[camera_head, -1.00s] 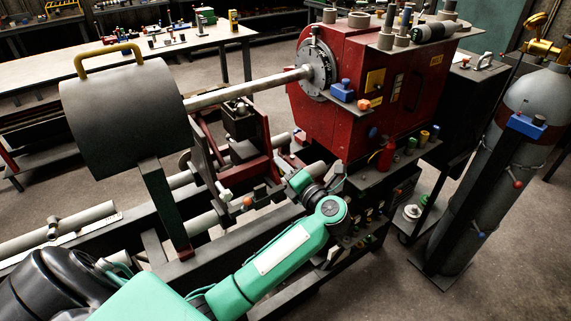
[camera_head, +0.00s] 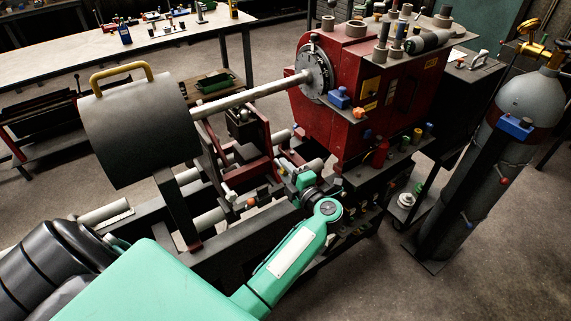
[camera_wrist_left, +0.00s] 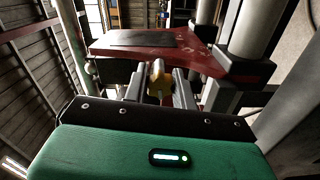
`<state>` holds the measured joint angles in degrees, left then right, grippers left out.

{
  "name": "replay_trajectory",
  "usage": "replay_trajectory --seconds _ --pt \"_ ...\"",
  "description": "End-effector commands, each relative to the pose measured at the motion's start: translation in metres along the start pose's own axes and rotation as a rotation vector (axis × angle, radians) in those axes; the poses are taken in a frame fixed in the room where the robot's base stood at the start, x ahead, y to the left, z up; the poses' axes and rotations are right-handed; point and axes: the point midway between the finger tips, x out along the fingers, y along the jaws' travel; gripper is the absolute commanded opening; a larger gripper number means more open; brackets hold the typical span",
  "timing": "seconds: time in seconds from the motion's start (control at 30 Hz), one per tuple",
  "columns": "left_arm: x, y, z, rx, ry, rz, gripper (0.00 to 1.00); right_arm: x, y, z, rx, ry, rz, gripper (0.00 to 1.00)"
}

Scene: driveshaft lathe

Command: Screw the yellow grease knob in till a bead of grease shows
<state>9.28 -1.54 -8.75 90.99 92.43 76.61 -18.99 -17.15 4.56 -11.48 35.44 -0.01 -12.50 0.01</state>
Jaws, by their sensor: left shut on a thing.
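The yellow grease knob (camera_wrist_left: 158,88) sits between the two fingers of my left gripper (camera_wrist_left: 159,86) in the left wrist view, and the fingers are shut on it. In the head view my left gripper (camera_head: 288,168) reaches in at the red carriage (camera_head: 254,176) of the lathe, below the long shaft (camera_head: 246,100). In that view I cannot make out the knob at the gripper. No bead of grease can be made out. My right gripper is not in view.
The red headstock (camera_head: 345,120) stands just beyond the gripper. A grey curved guard (camera_head: 138,125) with a yellow handle is at the left. A grey gas cylinder (camera_head: 455,185) stands at the right. Open floor lies at the lower right.

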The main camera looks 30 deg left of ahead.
Motion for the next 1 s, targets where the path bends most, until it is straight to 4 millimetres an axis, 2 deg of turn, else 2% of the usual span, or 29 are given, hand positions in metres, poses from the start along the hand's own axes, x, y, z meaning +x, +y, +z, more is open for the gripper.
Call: replay_trajectory --seconds 0.17,0.63,0.67,0.73,1.0 --pt "-0.0009 -0.0009 0.0002 0.040 -0.001 -0.002 0.04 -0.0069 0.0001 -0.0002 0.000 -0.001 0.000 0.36" --pt "-0.0008 -0.0022 0.0004 0.050 -0.002 -0.002 0.04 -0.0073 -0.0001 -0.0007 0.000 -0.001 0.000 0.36" --pt "-0.0008 -0.0023 0.0004 0.050 -0.002 -0.002 0.33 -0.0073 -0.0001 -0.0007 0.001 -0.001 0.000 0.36" --pt "-0.0008 -0.0021 0.0004 0.050 -0.002 -0.002 0.47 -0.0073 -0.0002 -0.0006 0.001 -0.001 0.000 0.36" --pt "-0.0003 -0.0009 0.0002 0.048 -0.001 0.000 0.49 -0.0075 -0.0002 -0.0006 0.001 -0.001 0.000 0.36"
